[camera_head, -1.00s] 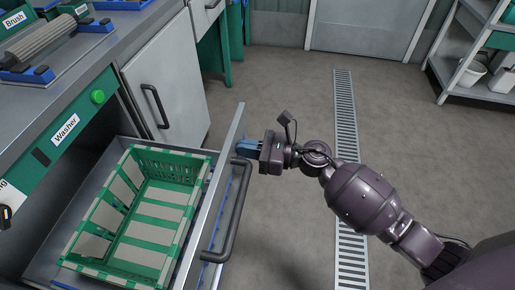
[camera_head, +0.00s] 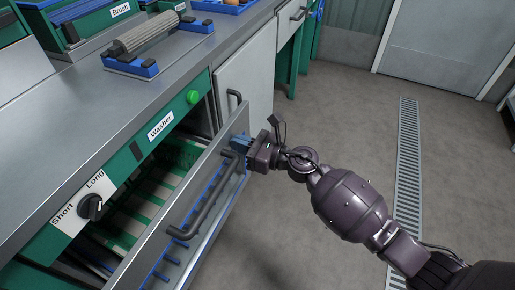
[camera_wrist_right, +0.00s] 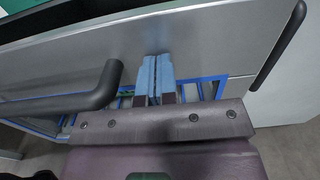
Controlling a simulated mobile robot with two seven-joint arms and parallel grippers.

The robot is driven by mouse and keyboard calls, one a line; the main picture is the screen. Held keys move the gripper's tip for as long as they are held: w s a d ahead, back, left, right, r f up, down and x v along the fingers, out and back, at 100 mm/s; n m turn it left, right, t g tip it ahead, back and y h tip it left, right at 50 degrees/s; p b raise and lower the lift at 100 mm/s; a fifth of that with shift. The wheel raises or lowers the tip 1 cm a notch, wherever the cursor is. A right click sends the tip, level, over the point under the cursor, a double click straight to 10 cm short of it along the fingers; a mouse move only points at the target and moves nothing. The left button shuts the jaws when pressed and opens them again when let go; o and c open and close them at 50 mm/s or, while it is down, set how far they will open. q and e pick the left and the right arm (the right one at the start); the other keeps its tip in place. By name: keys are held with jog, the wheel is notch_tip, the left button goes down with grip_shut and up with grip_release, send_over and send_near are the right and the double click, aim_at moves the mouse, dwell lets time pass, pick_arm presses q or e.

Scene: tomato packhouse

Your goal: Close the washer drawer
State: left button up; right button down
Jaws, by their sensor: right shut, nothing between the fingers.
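The washer drawer (camera_head: 190,206) is partly open under the counter, below the "Washer" label (camera_head: 160,126). Its metal front has a dark bar handle (camera_head: 203,200). A green crate (camera_head: 150,197) lies inside, partly hidden by the front and the counter. My right gripper (camera_head: 240,143) is shut and empty, its blue fingertips at the far upper end of the drawer front, beyond the handle. In the right wrist view the blue fingers (camera_wrist_right: 155,80) are together against the metal front, beside the handle (camera_wrist_right: 100,92). My left gripper is not in view.
The counter (camera_head: 90,100) carries a roller on blue supports (camera_head: 145,40). A green button (camera_head: 193,97) and a Short/Long knob (camera_head: 91,206) are on the washer panel. A cabinet door (camera_head: 245,80) adjoins the drawer. The floor to the right is clear, with a drain grate (camera_head: 405,170).

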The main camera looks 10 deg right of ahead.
jog(key=b+x, duration=0.1)
jog(key=x, duration=1)
jog(key=shift+w+a, duration=0.1)
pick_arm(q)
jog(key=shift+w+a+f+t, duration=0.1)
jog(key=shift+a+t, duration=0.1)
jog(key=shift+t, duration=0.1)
pick_arm(e)
jog(key=shift+w+r, duration=0.1)
jog(key=shift+r, duration=0.1)
jog(key=shift+r, duration=0.15)
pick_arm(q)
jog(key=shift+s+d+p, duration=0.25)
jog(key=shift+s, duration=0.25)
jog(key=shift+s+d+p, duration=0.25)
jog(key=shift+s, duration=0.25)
pick_arm(e)
jog(key=v, duration=1.4)
jog(key=shift+f, duration=0.35)
